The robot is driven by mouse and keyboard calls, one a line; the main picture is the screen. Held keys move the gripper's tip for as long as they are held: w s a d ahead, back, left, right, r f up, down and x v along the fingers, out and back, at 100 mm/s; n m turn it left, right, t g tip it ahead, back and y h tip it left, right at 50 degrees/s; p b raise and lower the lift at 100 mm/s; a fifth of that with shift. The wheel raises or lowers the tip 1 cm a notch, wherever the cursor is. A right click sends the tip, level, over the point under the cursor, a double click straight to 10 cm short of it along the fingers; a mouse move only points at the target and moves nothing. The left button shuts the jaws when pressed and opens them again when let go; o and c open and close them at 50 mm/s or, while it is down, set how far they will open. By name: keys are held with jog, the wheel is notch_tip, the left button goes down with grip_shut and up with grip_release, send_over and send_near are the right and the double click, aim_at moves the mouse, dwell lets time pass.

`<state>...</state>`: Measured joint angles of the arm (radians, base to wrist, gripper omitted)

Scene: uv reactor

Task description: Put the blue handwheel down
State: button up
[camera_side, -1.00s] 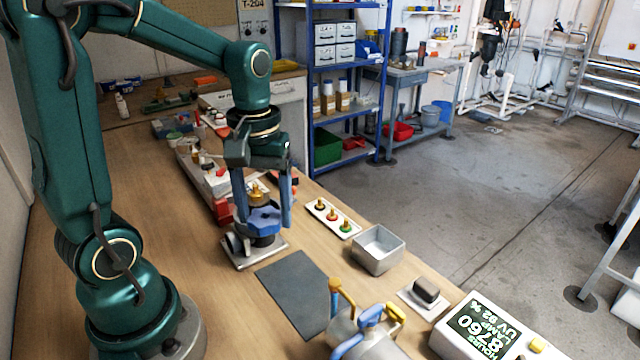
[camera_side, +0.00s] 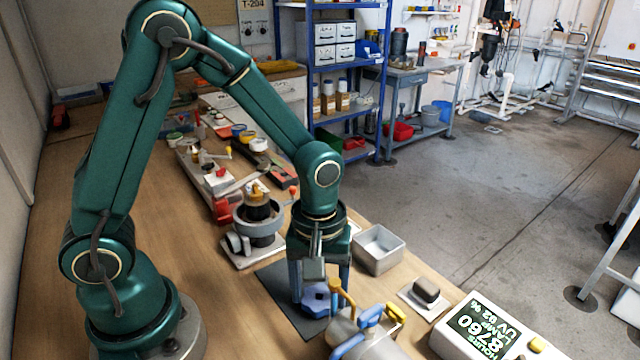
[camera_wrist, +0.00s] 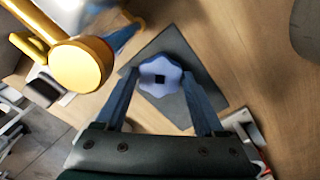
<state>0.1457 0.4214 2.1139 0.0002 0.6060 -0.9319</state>
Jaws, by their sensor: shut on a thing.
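The blue handwheel (camera_side: 317,299) is a lobed disc with a dark square hole, seen low over the dark grey mat (camera_side: 275,279). In the wrist view the handwheel (camera_wrist: 160,77) lies between my two blue fingers, with the mat (camera_wrist: 205,92) behind it. My gripper (camera_side: 320,290) is shut on the handwheel and points down. I cannot tell whether the handwheel touches the mat. The valve body (camera_side: 259,222) it was on earlier stands on its pale plate, with a brass top and no handwheel.
A metal vessel with blue and yellow handles (camera_side: 365,335) stands close to the right of my gripper. A grey open bin (camera_side: 379,250) is behind it. A display box (camera_side: 485,325) and a dark block on a white pad (camera_side: 426,291) are further right. The mat's left part is clear.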

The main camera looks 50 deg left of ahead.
jog(key=shift+f, duration=0.25)
jog(key=shift+f, duration=0.15)
jog(key=o, duration=1.2)
jog(key=shift+o, duration=0.2)
notch_tip(320, 180, up, 12)
jog(key=s+a+r+m+t, duration=0.3)
jog(key=s+m+t, duration=0.2)
jog(key=s+m, duration=0.2)
jog(key=shift+s+a+m+t, duration=0.25)
jog(key=shift+s+m+t, duration=0.1)
jog(key=shift+m, duration=0.65)
jog(key=shift+r, duration=0.1)
